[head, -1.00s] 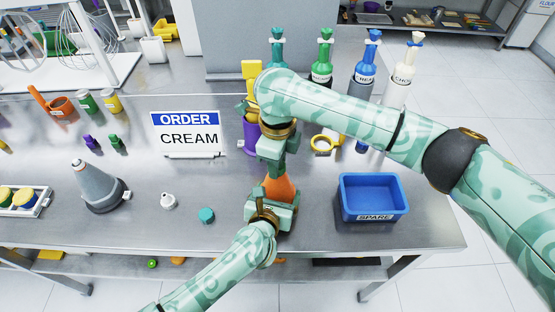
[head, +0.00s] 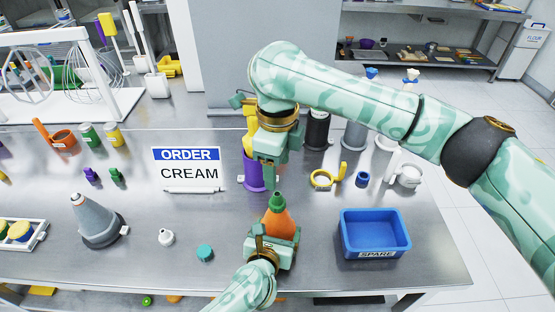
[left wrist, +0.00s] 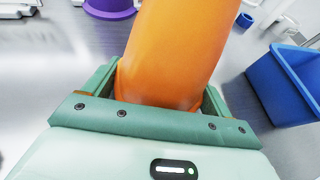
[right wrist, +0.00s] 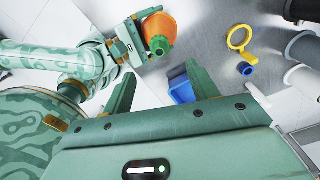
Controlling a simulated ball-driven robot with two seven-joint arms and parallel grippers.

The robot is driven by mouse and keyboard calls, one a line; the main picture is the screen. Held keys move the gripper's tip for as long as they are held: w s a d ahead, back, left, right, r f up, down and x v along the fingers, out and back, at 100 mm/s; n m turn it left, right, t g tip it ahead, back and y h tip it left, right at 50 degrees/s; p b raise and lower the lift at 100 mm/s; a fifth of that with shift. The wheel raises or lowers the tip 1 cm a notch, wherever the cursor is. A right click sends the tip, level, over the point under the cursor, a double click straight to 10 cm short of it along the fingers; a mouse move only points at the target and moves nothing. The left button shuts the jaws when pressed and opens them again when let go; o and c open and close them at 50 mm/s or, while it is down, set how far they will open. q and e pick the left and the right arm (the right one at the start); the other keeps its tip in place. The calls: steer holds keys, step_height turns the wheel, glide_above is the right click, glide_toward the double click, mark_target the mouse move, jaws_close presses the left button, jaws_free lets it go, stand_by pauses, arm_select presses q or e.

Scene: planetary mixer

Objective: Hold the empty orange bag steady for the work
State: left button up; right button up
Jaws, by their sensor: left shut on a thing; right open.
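The orange bag (head: 279,223) stands upright, narrow green end up, near the front of the steel table. My left gripper (head: 272,246) is shut around its lower part. The left wrist view shows the orange side of the bag (left wrist: 175,50) rising between the fingers. My right gripper (head: 265,184) is just above and slightly left of the bag's green end (head: 277,201), open and apart from it. In the right wrist view the bag (right wrist: 163,27) lies beyond the open fingers, its green end (right wrist: 160,45) facing the camera. The inside of the bag is hidden.
A blue SPARE bin (head: 374,232) stands to the right. A purple container (head: 252,172) and yellow ring (head: 322,180) are behind the bag. A grey cone (head: 92,220), white nozzle (head: 166,237) and teal cap (head: 205,252) stand left. An ORDER CREAM sign (head: 188,170) is behind them.

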arm_select(q)
steer(key=o, duration=0.9)
